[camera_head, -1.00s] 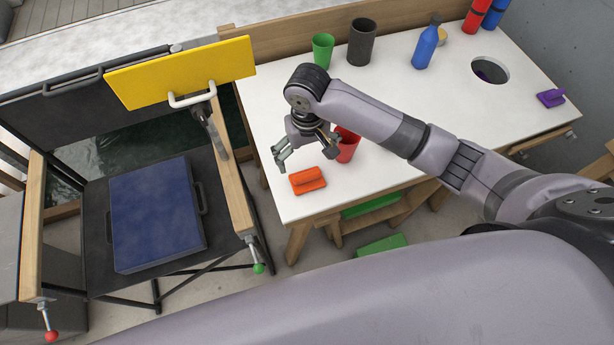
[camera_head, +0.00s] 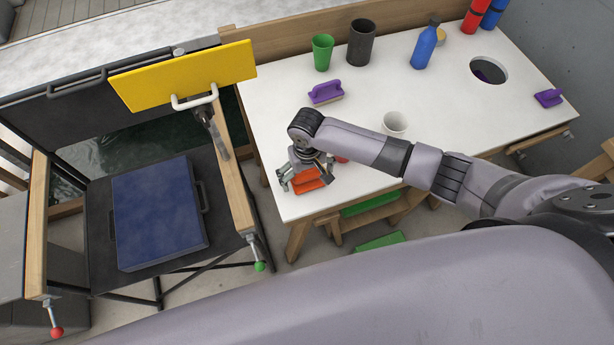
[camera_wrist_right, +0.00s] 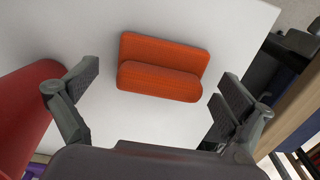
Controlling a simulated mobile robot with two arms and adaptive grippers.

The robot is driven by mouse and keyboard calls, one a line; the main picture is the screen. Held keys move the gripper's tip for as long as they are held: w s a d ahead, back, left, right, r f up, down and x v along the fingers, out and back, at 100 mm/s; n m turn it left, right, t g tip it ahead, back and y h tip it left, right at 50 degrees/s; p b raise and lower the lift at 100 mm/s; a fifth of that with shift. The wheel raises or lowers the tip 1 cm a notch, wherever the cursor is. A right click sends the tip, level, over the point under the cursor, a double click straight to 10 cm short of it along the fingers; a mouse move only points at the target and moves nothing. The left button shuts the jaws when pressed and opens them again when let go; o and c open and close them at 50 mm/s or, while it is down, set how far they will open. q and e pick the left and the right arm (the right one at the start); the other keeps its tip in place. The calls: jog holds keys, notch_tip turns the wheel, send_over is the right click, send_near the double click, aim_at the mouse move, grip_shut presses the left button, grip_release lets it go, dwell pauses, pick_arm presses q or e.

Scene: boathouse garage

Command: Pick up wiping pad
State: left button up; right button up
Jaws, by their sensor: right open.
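An orange wiping pad (camera_head: 308,183) with a raised grip lies on the white table near its front left corner. My right gripper (camera_head: 306,177) is open above it, fingers pointing down. In the right wrist view the orange pad (camera_wrist_right: 160,66) lies between the two spread fingers, with a gap on each side. Two purple pads also lie on the table: one (camera_head: 325,93) at the back left, one (camera_head: 548,97) at the right edge. My left gripper is out of view.
A red cup (camera_wrist_right: 24,108) stands close beside the right gripper. A white cup (camera_head: 395,122) stands just behind my arm. Green (camera_head: 322,52) and black (camera_head: 361,42) cups and a blue bottle (camera_head: 426,46) stand farther back. The table has a round hole (camera_head: 489,70).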

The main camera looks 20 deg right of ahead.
aim_at(307, 174)
jog(key=c, duration=1.2)
jog(key=shift+r, duration=0.15)
jog(key=shift+c, duration=0.2)
notch_tip(307, 174, up, 20)
jog(key=b, duration=0.1)
